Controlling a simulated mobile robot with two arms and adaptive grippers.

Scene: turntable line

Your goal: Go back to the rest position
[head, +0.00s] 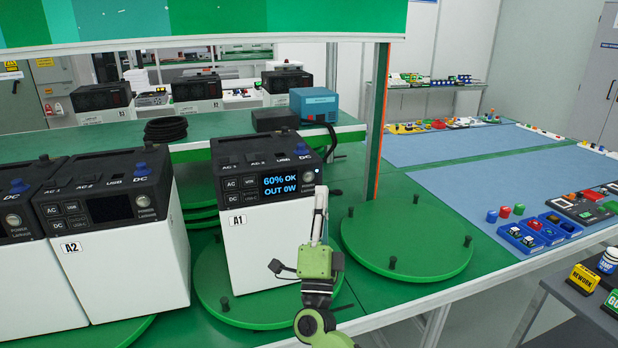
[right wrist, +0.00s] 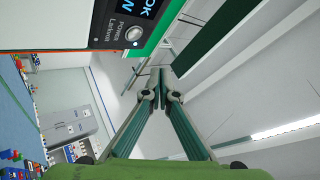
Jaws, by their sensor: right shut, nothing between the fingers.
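My right gripper (head: 320,200) is in front of the power station A1 (head: 262,250), near the right side of its front face. Its fingers point up and are closed with nothing between them. In the right wrist view the two fingertips of the gripper (right wrist: 160,88) meet. The A1 unit has a black top, a white body and a lit screen (head: 279,186) reading "60% OK OUT 0W". Its round power button (head: 308,177) is just above the fingertips in the head view; I cannot tell whether they touch. My left gripper is not in view.
A1 stands on a green turntable (head: 214,306). Power station A2 (head: 125,258) is to its left, with a dark screen. An empty turntable (head: 405,238) with black pegs lies to the right. A post (head: 377,120) rises behind. Blue bins (head: 520,237) sit on the right-hand table.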

